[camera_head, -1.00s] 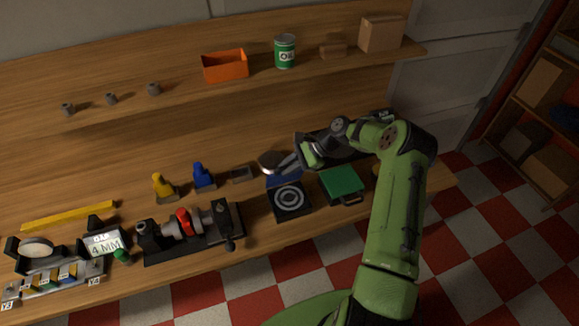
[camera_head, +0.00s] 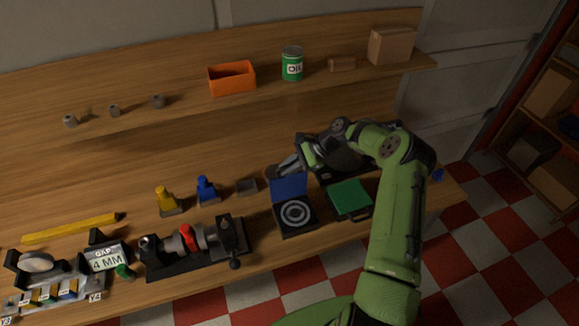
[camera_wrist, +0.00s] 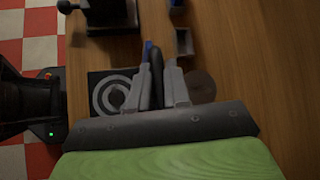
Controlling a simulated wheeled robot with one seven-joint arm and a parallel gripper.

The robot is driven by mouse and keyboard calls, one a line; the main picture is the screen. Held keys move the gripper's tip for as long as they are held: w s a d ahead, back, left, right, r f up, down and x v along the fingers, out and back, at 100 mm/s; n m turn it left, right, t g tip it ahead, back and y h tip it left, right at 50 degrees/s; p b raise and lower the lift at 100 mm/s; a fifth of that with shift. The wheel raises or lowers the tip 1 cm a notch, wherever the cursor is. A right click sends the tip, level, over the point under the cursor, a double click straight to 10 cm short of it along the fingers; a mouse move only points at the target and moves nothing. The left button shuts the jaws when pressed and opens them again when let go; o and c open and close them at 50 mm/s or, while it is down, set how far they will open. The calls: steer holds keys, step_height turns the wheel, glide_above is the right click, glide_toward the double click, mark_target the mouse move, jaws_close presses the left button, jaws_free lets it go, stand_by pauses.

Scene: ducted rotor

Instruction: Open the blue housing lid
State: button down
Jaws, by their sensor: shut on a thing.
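The blue housing lid (camera_head: 289,187) stands raised at the back edge of the black square housing (camera_head: 284,231), whose pale concentric rings are exposed. The lid looks roughly upright; its exact angle is unclear. My gripper (camera_head: 284,170) is at the lid's upper edge, shut on it. In the wrist view, the gripper fingers (camera_wrist: 160,75) close around a dark upright piece, with a strip of the blue lid (camera_wrist: 148,50) beside it. The housing (camera_wrist: 96,79) lies left of the fingers there. The fingers hide part of the lid.
A green-lidded box (camera_head: 350,198) sits right of the housing. A black fixture with a red part (camera_head: 188,237) stands to the left. Blue (camera_head: 206,190) and yellow (camera_head: 167,201) pieces and a small grey tray (camera_head: 246,187) are behind. A shelf (camera_head: 180,103) runs above.

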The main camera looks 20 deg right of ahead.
steer(key=c, duration=1.2)
jaws_free()
steer(key=v, duration=1.5)
steer(key=shift+s+d+r+b, duration=0.1)
steer(key=shift+d+r+b, duration=0.05)
steer(key=shift+d+b, duration=0.2)
steer(key=shift+a, duration=0.1)
